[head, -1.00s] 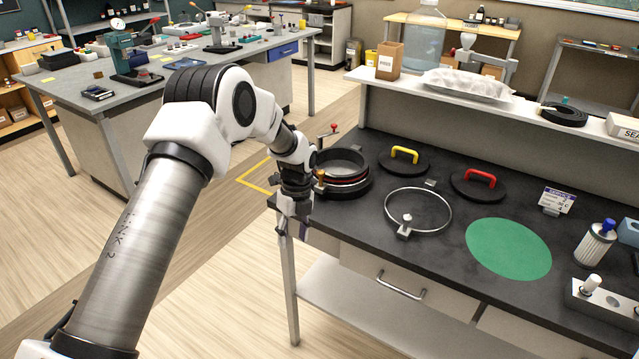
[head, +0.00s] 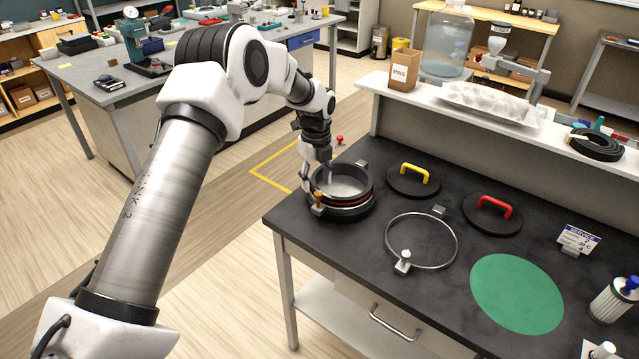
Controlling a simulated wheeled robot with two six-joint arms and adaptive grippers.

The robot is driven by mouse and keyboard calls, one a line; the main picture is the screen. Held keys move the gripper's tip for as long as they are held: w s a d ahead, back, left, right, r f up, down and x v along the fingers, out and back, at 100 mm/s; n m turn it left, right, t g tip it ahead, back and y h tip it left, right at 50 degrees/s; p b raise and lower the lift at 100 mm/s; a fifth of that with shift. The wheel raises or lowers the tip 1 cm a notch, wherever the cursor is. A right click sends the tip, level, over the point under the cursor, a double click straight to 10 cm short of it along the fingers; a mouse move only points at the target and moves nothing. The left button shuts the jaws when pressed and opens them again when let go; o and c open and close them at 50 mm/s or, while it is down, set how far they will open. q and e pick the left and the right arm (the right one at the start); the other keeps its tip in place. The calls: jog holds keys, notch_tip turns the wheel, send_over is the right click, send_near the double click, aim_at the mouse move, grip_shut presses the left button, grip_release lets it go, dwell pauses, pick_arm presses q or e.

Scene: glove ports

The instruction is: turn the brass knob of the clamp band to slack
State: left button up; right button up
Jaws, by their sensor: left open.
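The round black port (head: 354,211) stands at the left end of the dark bench, with a red ring and a metal inner wall. The small brass knob (head: 319,198) of its clamp band is at the port's front left. My left gripper (head: 318,182) points down at the port's left rim, just above and behind the knob in the picture. Its fingers are apart, with nothing seen between them; I cannot tell whether they touch the rim. Most of the band is hard to make out. My right gripper is not in view.
A loose metal ring with a clamp block (head: 403,262) lies right of the port. Black lids with a yellow handle (head: 414,172) and a red handle (head: 494,205) lie behind it. A green disc (head: 517,293) is further right.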

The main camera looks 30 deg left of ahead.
aim_at(320, 192)
pick_arm(q)
jog(key=f, duration=0.2)
jog(key=w+f, duration=0.1)
jog(key=f, duration=0.1)
jog(key=shift+d+p, duration=0.1)
jog(key=shift+p, duration=0.3)
jog(key=shift+w+f, duration=0.1)
jog(key=shift+f, duration=0.15)
jog(key=shift+s+r, duration=0.2)
jog(key=shift+s, duration=0.05)
jog(key=shift+c, duration=1)
jog(key=shift+s+r, duration=0.1)
jog(key=shift+s, duration=0.05)
grip_shut()
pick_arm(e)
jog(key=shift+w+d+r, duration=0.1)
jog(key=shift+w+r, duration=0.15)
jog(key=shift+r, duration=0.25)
